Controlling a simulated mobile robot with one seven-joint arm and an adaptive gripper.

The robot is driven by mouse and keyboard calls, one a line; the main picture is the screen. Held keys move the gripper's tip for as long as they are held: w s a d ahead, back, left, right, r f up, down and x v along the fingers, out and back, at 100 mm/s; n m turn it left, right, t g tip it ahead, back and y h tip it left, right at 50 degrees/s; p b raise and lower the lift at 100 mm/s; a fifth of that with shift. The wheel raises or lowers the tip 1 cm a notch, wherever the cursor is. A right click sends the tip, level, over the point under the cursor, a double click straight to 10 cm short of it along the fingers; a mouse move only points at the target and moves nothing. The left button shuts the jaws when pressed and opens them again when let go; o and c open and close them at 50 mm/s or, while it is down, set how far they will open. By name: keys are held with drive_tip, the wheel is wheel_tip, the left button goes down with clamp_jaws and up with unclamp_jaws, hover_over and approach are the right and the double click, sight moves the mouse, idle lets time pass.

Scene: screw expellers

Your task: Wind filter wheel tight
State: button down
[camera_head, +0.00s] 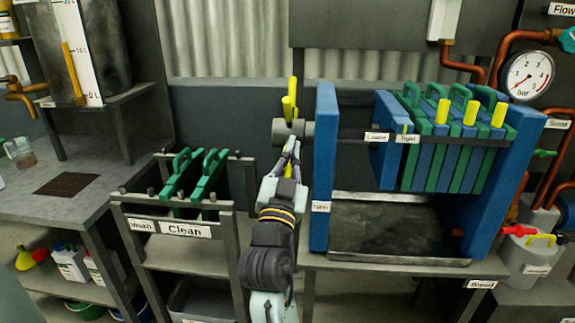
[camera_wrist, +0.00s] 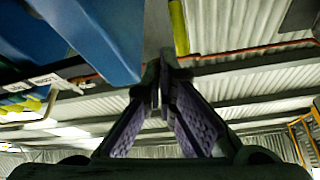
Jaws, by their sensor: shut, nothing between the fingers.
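The filter wheel's grey hub (camera_head: 308,131) sits at the left side of the blue press frame (camera_head: 324,170), with yellow handles (camera_head: 293,90) standing up from it. My gripper (camera_head: 291,146) is raised just in front of and below the hub, and overlaps it in the head view. Whether it touches the wheel I cannot tell. In the wrist view my gripper's fingertips (camera_wrist: 162,80) are together with nothing held. A yellow handle (camera_wrist: 179,28) shows beyond the tips there, slightly right. The fingers hide part of the wheel.
Blue and green filter plates (camera_head: 450,150) hang in the press, with a tray (camera_head: 400,232) beneath. A rack labelled Clean (camera_head: 185,229) holds green plates left of my arm. A grey bench (camera_head: 70,185) stands further left. A pressure gauge (camera_head: 528,76) is at upper right.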

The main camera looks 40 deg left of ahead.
drive_tip(key=shift+w+a+f, duration=0.15)
drive_tip(key=shift+a+f, duration=0.1)
drive_tip(key=shift+f, duration=0.3)
drive_tip(key=shift+w+a+f, duration=0.15)
drive_tip(key=shift+a+f, duration=0.15)
drive_tip(key=shift+f, duration=0.3)
drive_tip(key=shift+w+a+f, duration=0.15)
drive_tip(key=shift+a+f, duration=0.1)
drive_tip(key=shift+f, duration=0.3)
drive_tip(key=shift+f+b, duration=0.15)
drive_tip(key=shift+b, duration=0.15)
wheel_tip(320, 180, down, 7)
drive_tip(key=w+t+y+b, duration=0.1)
drive_tip(key=t+b, duration=0.2)
drive_tip(key=b, duration=2)
drive_tip(key=shift+a+m, duration=0.3)
drive_tip(key=shift+a, duration=0.05)
drive_tip(key=shift+w, duration=0.1)
